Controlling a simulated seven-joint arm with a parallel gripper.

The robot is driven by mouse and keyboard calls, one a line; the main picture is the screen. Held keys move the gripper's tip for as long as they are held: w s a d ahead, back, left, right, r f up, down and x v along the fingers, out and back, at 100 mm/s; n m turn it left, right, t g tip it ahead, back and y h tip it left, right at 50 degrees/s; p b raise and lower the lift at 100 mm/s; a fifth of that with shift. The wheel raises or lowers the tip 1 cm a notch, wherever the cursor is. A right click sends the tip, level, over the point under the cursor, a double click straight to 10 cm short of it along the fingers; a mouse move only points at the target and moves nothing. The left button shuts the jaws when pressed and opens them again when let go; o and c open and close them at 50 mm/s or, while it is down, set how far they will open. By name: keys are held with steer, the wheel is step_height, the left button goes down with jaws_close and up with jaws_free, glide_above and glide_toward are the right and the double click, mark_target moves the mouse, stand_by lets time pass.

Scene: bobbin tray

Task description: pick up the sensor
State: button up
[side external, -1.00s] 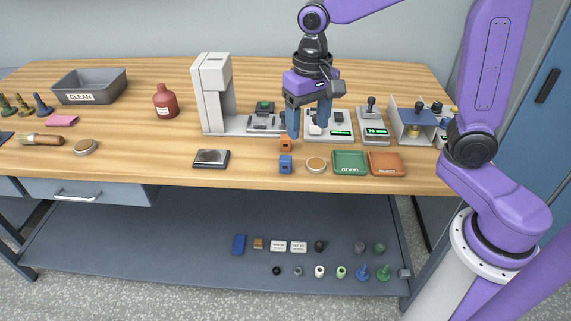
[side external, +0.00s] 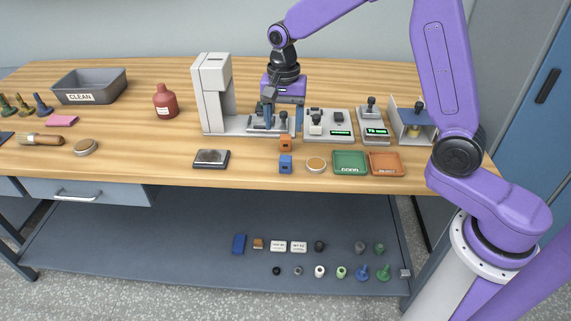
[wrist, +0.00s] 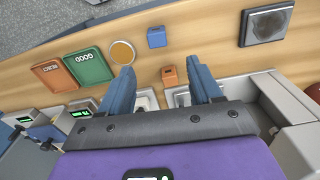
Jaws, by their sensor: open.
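No thing in view is clearly marked as the sensor. A small orange block (side external: 285,144) and a small blue block (side external: 285,163) stand near the table's front edge, and I cannot tell whether either is it. The orange block (wrist: 168,75) and blue block (wrist: 156,37) also show in the wrist view. My gripper (side external: 276,124) is open, fingers pointing down over the base of the grey column stand (side external: 212,95), behind the orange block. In the wrist view my gripper (wrist: 162,82) has nothing visible held between its fingers. The fingers partly hide the items on the stand's base.
A green tray (side external: 350,171) marked GOOD, a reddish tray (side external: 386,173) and a round disc (side external: 316,165) lie right of the blocks. Grey devices (side external: 328,134) stand behind. A dark square plate (side external: 211,158) lies to the left.

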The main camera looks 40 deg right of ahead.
mark_target(286, 158)
step_height(286, 158, down, 6)
steer(key=shift+f, duration=0.25)
steer(key=shift+s+f, duration=0.15)
steer(key=shift+f, duration=1.25)
steer(key=shift+s+f, duration=0.15)
steer(key=shift+f, duration=1.2)
steer(key=c, duration=1)
